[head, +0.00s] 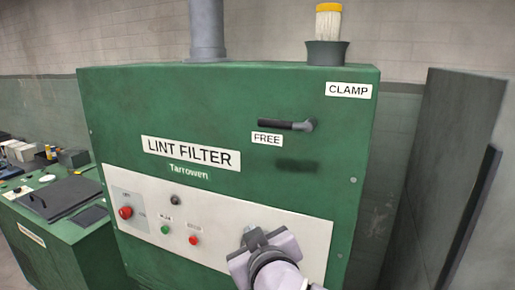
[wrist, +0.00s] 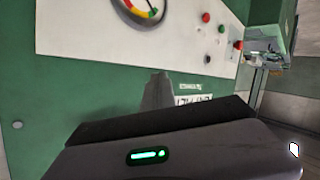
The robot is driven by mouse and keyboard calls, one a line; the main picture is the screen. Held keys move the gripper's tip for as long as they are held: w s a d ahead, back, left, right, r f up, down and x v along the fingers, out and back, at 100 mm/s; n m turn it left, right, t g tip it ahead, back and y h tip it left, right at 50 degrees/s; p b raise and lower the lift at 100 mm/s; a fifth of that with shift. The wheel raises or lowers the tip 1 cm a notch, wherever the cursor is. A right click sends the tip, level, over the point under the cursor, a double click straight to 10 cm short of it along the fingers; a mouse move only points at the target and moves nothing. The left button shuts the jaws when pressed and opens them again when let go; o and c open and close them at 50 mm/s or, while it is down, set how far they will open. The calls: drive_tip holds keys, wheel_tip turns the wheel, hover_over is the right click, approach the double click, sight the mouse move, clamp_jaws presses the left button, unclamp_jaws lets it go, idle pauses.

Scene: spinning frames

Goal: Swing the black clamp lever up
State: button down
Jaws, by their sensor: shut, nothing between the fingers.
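The black clamp lever (head: 285,124) is on the upper right of the green machine's front in the head view. It lies about level, its handle pointing left from a grey pivot (head: 311,125) at its right end. The FREE label (head: 267,139) is just below the handle, and the CLAMP label (head: 348,90) is above and right of the pivot. My gripper (head: 254,238) is shut and empty, well below the lever, in front of the white panel. In the wrist view the shut fingers (wrist: 157,90) show against the machine front; the lever is not seen there.
The green machine (head: 230,105) carries a grey pipe (head: 206,32) and a brush in a dark cup (head: 326,53) on top. Its white panel has a red button (head: 125,212) and smaller buttons. A dark upright panel (head: 450,170) stands at right. A green bench (head: 60,240) is at left.

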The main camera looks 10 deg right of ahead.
sight(285, 123)
drive_tip(key=w+d+r+n+t+h+p, duration=0.1)
drive_tip(key=d+r+n+h, duration=0.3)
drive_tip(key=d+n+h, duration=0.55)
drive_tip(key=s+a+r+n+t+h, duration=0.1)
drive_tip(key=a+n+t+h, duration=0.1)
drive_tip(key=a+n, duration=0.3)
drive_tip(key=s+a+r+n+t+h+p, duration=0.1)
drive_tip(key=a+n, duration=0.4)
drive_tip(key=n, duration=0.5)
drive_tip(key=shift+s+a+r+t+h, duration=0.2)
drive_tip(key=shift+s+r+t+h, duration=0.3)
drive_tip(key=shift+r+t+h, duration=0.4)
drive_tip(key=shift+f, duration=0.15)
drive_tip(key=r+p+x, duration=0.1)
drive_tip(key=p+x, duration=0.2)
drive_tip(key=x, duration=0.1)
drive_tip(key=s+p+x, duration=0.1)
drive_tip(key=p+x, duration=0.2)
drive_tip(key=x, duration=0.1)
drive_tip(key=a+r+p+x, duration=0.1)
drive_tip(key=p+x, duration=0.1)
drive_tip(key=x, duration=0.3)
drive_tip(key=shift+s+r+p, duration=0.25)
drive_tip(key=shift+p, duration=0.15)
